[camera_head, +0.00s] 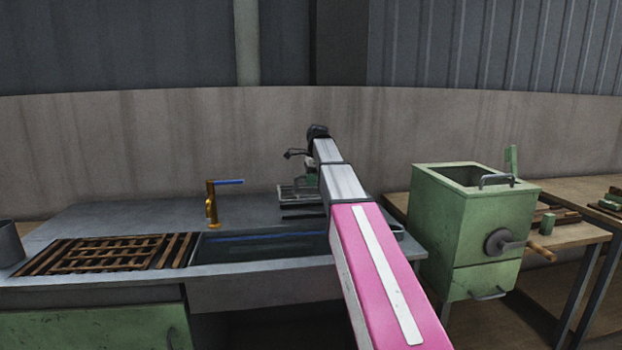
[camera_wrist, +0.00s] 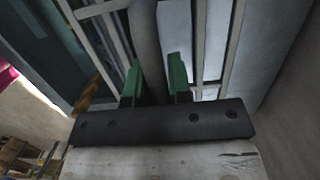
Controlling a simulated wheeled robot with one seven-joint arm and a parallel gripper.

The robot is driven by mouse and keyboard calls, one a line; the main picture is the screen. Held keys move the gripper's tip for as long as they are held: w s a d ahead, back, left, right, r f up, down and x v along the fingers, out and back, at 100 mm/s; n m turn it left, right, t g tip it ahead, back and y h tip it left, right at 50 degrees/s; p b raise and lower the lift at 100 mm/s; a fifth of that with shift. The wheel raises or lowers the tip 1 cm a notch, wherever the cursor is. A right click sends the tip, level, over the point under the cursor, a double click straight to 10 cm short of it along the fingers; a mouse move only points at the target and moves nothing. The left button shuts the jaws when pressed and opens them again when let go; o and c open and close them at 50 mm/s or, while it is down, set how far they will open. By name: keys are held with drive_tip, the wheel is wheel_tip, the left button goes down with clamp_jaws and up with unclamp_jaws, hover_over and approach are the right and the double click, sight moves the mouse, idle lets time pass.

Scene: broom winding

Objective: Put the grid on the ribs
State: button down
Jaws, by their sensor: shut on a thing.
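A pale metal grid of thin bars (camera_head: 296,192) is at the back of the counter, behind the sink basin in the head view. Its bars (camera_wrist: 200,45) fill the upper part of the wrist view. My gripper (camera_head: 310,165) is above the grid, and its green fingers (camera_wrist: 155,80) are shut on a thick grey bar between the grid's bars. Whether the grid touches the counter is unclear. Brown ribs (camera_head: 178,250) lie at the left of the sink, with a brown lattice pattern across their middle. My arm hides the right part of the grid.
The sink basin (camera_head: 265,243) lies between the ribs and my arm. A brass tap with a blue lever (camera_head: 212,200) stands behind it. A grey cup (camera_head: 10,243) is at the far left. A green box with a crank (camera_head: 465,225) stands right of my arm.

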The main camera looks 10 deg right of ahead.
drive_tip(key=shift+f, duration=3.15)
drive_tip(key=c, duration=1)
unclamp_jaws()
drive_tip(key=shift+o, duration=0.2)
drive_tip(key=shift+r, duration=0.1)
drive_tip(key=r, duration=0.3)
drive_tip(key=d+r, duration=0.1)
drive_tip(key=r, duration=0.6)
drive_tip(key=shift+d+r, duration=0.3)
wheel_tip(320, 180, up, 7)
hover_over(311, 190)
drive_tip(key=d, duration=0.2)
drive_tip(key=shift+s+a+f, duration=0.1)
drive_tip(key=shift+a, duration=0.15)
